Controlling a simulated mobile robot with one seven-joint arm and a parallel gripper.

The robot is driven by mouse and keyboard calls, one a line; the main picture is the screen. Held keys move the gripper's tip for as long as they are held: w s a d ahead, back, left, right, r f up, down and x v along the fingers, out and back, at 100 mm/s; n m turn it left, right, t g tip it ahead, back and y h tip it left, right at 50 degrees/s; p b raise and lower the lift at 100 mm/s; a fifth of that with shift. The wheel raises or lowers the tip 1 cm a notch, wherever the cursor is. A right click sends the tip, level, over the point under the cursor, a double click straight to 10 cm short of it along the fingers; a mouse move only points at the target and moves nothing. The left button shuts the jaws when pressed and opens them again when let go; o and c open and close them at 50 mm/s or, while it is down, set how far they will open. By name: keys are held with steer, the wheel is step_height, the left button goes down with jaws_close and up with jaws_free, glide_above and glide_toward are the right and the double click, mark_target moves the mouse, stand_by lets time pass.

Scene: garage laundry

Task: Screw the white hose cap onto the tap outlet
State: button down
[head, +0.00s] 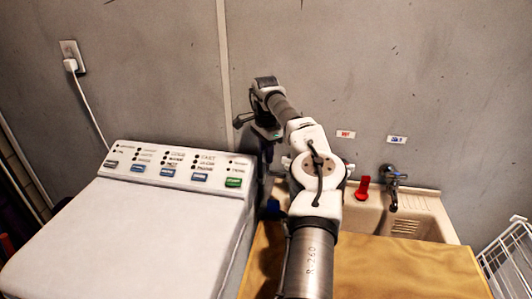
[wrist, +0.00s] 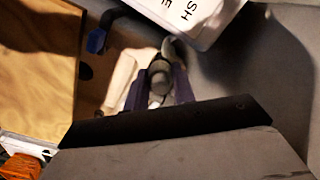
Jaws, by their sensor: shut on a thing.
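My gripper (wrist: 158,88) shows in the wrist view with its two purple fingers shut on a pale grey-white rounded piece (wrist: 159,75), which appears to be the white hose cap. The fingers cover its sides, and whether it touches anything beyond is not clear. In the head view my gripper (head: 268,152) points down between the washing machine and the sink, partly behind my arm.
The washing machine (head: 150,220) fills the left. A wooden board (head: 400,270) lies in front of the sink (head: 425,215), which has a red handle (head: 363,188) at its back. A small blue part (head: 273,208) is below my gripper. A white wire rack (head: 510,260) stands far right.

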steer(key=c, duration=1.1)
jaws_free()
steer(key=shift+d, duration=0.1)
step_height(320, 180, up, 8)
steer(key=shift+f+b, duration=0.2)
steer(key=shift+b, duration=0.15)
